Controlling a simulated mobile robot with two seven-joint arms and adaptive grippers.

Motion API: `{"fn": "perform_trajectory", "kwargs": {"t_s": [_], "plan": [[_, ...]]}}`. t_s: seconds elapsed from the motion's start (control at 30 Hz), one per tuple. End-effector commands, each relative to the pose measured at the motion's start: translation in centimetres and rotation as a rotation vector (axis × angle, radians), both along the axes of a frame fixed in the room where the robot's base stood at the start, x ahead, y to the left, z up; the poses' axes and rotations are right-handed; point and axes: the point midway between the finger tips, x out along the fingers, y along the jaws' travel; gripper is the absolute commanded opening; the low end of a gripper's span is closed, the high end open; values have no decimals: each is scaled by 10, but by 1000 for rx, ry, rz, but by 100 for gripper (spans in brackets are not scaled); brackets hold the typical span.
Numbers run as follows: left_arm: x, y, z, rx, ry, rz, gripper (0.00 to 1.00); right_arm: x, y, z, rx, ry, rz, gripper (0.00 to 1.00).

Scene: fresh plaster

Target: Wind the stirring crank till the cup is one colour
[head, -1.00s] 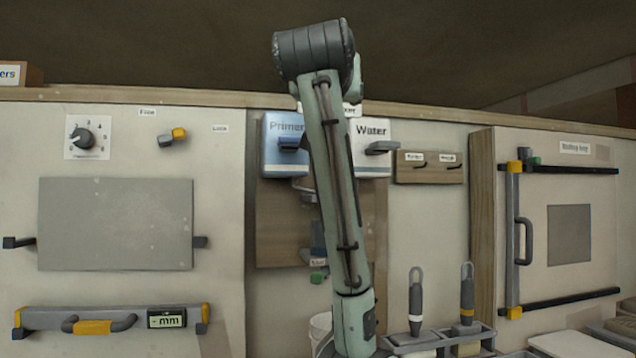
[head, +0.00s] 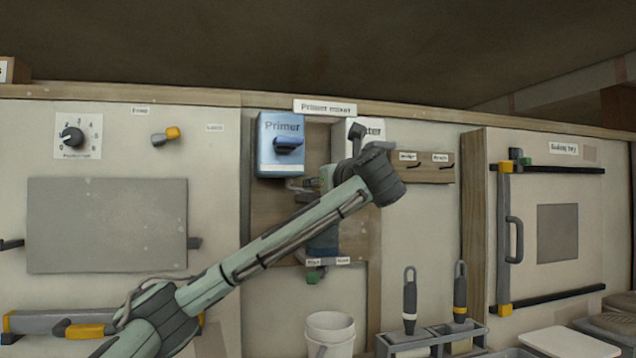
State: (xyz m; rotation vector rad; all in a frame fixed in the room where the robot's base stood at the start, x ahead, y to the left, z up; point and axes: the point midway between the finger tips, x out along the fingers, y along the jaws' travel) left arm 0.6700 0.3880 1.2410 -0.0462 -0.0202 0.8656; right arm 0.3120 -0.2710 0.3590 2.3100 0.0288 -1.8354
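The primer mixer is on the brown backboard (head: 270,215) under the "Primer mixer" sign (head: 325,107). A blue-grey part (head: 322,240), perhaps the cup, shows low on it below my arm; I cannot see any contents or their colour. I cannot make out the stirring crank, as my arm crosses in front of the mixer. My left arm comes in from the lower left and reaches up to a dark joint before the water box.
The blue Primer box (head: 281,130) and the white Water box (head: 347,136), partly covered, hang above. A green knob (head: 313,279) sits below the mixer. A white bucket (head: 330,328) and a rack (head: 428,338) with two tools stand below. The wall panel at right has rails (head: 550,169).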

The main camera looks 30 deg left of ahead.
Motion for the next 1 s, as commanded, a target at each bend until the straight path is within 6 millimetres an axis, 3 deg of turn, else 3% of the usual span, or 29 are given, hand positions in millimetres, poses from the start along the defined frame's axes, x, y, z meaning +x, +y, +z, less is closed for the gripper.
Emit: {"fn": "perform_trajectory", "kwargs": {"t_s": [0.3,0.67,1.0], "plan": [[29,34,1,-2,-2,1,44,-20,-6,-27,-19,31,23,40],[33,38,0,-2,-4,-2,44,-23,-7,-31,-20,35,26,40],[33,38,0,-2,-4,-1,2,-23,-7,-31,-20,35,26,40]]}}
